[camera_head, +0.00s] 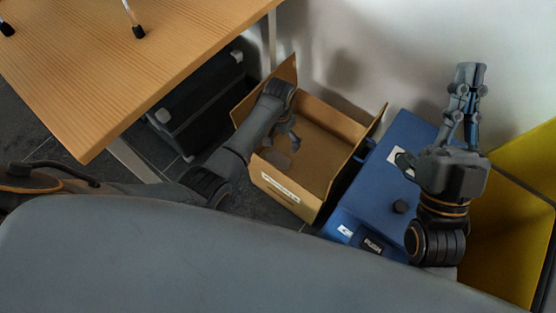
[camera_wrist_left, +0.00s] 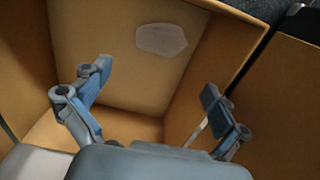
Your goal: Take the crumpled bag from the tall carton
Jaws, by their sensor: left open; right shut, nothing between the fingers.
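The tall carton (camera_head: 288,195) is an open brown cardboard box with raised flaps on the floor; its walls also show in the left wrist view (camera_wrist_left: 120,122). A pale, greyish flat-looking patch (camera_wrist_left: 161,39), apparently the crumpled bag, lies on the carton's inner surface beyond my fingers. My left gripper (camera_head: 285,143) reaches down into the carton; in the wrist view its fingers (camera_wrist_left: 155,88) are spread with nothing between them, apart from the pale patch. My right gripper (camera_head: 467,76) is shut and empty, pointing up at the right, over the blue case.
A blue case (camera_head: 375,195) with a "PUSH" label stands close to the carton's right side. A yellow-walled container (camera_head: 510,235) is at the far right. A black case (camera_head: 200,98) sits left, below the wooden table (camera_head: 130,60). A white wall is behind.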

